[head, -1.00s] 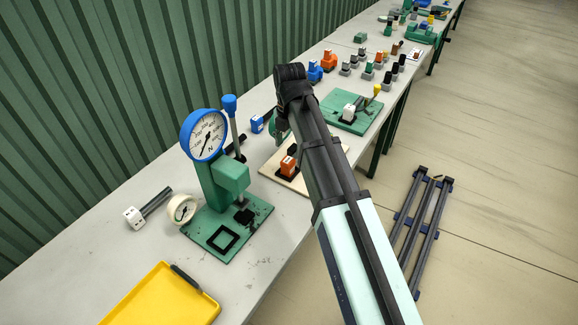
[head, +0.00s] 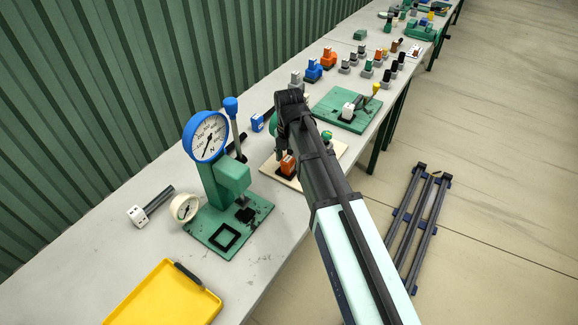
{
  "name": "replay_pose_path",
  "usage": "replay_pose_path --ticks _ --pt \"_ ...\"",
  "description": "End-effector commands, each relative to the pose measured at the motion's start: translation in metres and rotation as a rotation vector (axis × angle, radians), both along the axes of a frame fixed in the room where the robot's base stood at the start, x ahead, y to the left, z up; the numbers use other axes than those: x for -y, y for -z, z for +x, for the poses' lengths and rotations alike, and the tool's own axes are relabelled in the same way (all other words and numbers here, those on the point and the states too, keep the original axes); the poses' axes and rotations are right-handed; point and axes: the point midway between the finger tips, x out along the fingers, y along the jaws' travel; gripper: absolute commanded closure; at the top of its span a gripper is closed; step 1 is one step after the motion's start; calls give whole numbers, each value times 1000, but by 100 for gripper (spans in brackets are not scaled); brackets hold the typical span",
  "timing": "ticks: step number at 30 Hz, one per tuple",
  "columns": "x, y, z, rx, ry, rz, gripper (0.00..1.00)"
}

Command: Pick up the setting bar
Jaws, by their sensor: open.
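A dark grey bar with a white, dotted block on its end (head: 152,206) lies on the table at the left, beside a small round gauge. It may be the setting bar; I cannot tell for sure, since another dark rod (head: 237,142) lies partly hidden behind the green press. My gripper (head: 281,152) hangs down from my black wrist, above or beside the pale wooden board (head: 268,170) with an orange block (head: 287,164). It is open, its fingers are small and partly hidden, and I see nothing held. It is well to the right of the white-ended bar.
A green press with a blue-rimmed dial (head: 207,137) and upright blue-topped lever (head: 232,113) stands between my gripper and the white-ended bar. A yellow tray (head: 165,295) is at the front. A green plate (head: 345,105) and several small blocks lie farther back.

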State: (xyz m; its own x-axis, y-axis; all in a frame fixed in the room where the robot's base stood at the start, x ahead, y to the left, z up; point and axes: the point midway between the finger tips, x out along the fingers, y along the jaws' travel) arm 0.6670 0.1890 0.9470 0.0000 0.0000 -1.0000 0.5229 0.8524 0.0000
Motion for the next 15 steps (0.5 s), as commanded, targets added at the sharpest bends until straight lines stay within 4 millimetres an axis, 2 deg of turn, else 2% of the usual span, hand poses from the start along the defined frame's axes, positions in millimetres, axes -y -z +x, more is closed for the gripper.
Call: replay_pose_path --ticks 3,5,6,9,15 --pt "0 0 0 0 0 0 35" --pt "0 0 0 0 0 0 57" --pt "0 0 0 0 0 0 71" --pt "0 0 0 0 0 0 100" --pt "0 0 0 0 0 0 100"
